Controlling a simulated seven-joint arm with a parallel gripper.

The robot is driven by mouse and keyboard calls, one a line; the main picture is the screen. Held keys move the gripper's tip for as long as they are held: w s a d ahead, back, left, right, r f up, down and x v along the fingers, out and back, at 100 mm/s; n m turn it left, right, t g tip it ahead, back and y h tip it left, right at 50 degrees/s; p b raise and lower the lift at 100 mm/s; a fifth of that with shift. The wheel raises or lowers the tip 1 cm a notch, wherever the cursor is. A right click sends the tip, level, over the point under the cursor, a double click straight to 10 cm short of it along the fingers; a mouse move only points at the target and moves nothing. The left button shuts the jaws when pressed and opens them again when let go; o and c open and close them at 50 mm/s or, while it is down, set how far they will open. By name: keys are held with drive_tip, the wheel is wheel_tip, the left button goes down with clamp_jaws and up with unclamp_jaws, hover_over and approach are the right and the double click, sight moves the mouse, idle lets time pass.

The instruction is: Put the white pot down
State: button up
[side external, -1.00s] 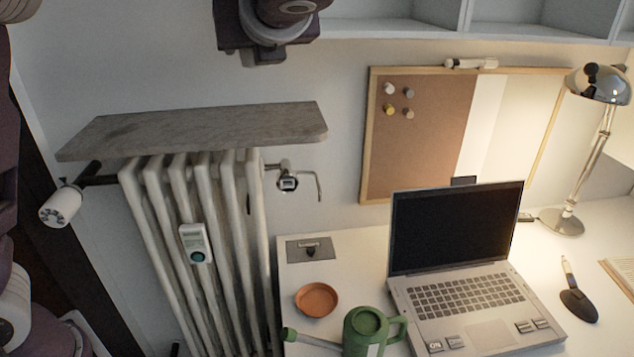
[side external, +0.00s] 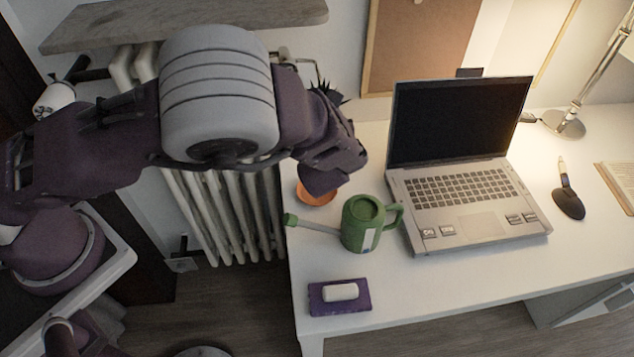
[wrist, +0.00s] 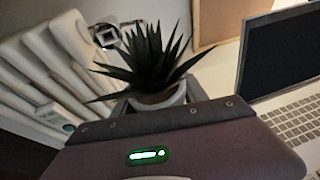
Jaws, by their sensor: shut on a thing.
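The white pot (wrist: 160,99) holds a dark spiky plant (wrist: 150,58) and sits just beyond my gripper's edge in the wrist view. My gripper (side external: 322,178) is shut on the pot; its fingers are mostly hidden. In the side external view only some plant tips (side external: 329,94) show behind my arm, and the pot itself is hidden. My gripper is over the back left of the white desk (side external: 420,285), in front of an orange saucer (side external: 318,199) that is partly covered. I cannot tell whether the pot touches the desk or saucer.
A green watering can (side external: 362,226) stands close in front of the saucer, its spout pointing left. An open laptop (side external: 470,200) is to the right. A radiator (side external: 225,215) stands left of the desk.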

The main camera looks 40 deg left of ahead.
sight(303, 195)
drive_tip(key=a+f+n+g+y, duration=0.1)
drive_tip(key=a+f, duration=0.1)
drive_tip(key=f, duration=0.4)
drive_tip(key=a+f+n+g+y, duration=0.1)
drive_tip(key=a+f, duration=0.1)
drive_tip(key=f, duration=0.4)
drive_tip(key=w+a+f+n+g+y, duration=0.1)
drive_tip(key=a+f+n, duration=0.1)
drive_tip(key=f, duration=0.4)
drive_tip(key=shift+w+a+f+g, duration=0.1)
drive_tip(key=shift+a+f+g, duration=0.25)
drive_tip(key=shift+a, duration=0.15)
drive_tip(key=shift+f, duration=0.6)
drive_tip(key=o, duration=1.5)
